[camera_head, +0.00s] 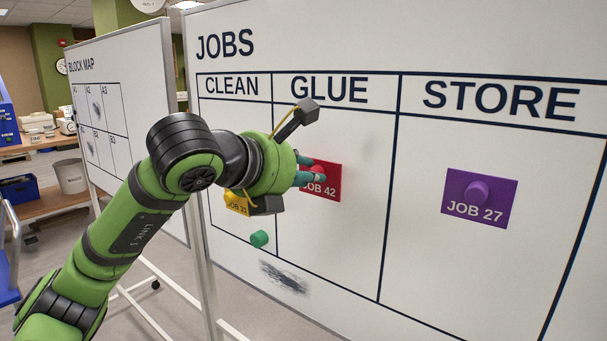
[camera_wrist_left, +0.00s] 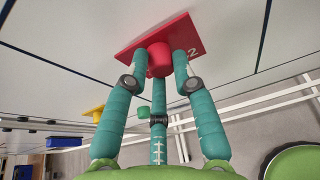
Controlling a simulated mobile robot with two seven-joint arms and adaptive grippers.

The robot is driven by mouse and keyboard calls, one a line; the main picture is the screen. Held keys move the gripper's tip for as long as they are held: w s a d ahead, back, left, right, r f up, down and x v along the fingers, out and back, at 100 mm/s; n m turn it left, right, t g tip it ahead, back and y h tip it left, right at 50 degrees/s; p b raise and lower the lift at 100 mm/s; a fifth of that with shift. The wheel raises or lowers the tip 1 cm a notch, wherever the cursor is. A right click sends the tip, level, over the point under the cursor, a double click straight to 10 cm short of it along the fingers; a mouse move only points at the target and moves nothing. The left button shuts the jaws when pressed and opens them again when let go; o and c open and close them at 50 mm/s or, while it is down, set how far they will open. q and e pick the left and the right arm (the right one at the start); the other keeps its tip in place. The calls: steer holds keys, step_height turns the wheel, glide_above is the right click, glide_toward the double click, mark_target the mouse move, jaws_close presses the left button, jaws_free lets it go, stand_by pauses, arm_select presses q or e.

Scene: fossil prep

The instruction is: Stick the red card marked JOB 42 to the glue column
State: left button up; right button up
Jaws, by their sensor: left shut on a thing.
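The red card marked JOB 42 (camera_head: 331,174) shows in the head view in front of the GLUE column (camera_head: 345,240), in its upper left part. In the left wrist view the red card (camera_wrist_left: 130,52) has a red knob (camera_wrist_left: 159,66). My left gripper (camera_head: 306,173) has its teal fingers closed around that knob; the fingers also show in the left wrist view (camera_wrist_left: 160,70). The card is close to the board, but I cannot tell whether it touches. The gripper covers its left part in the head view. My right gripper is not in view.
The JOBS whiteboard (camera_head: 460,40) also has CLEAN and STORE columns. A purple JOB 27 card (camera_head: 492,190) is in STORE. A yellow JOB 31 card (camera_head: 236,203) is in CLEAN, partly behind my gripper. A green magnet (camera_head: 259,239) sits below it. A BLOCK MAP board (camera_head: 125,70) stands left.

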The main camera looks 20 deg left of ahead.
arm_select(q)
steer(key=shift+w+d, duration=0.25)
steer(key=shift+w, duration=0.45)
stand_by(0.4)
stand_by(0.5)
steer(key=o, duration=0.9)
steer(key=s+b, duration=0.1)
steer(key=s, duration=0.1)
steer(key=s+a+b, duration=0.1)
steer(key=s, duration=0.1)
steer(key=s+a+b, duration=0.1)
steer(key=s, duration=0.1)
steer(key=shift+s+a, duration=0.2)
steer(key=shift+s, duration=0.15)
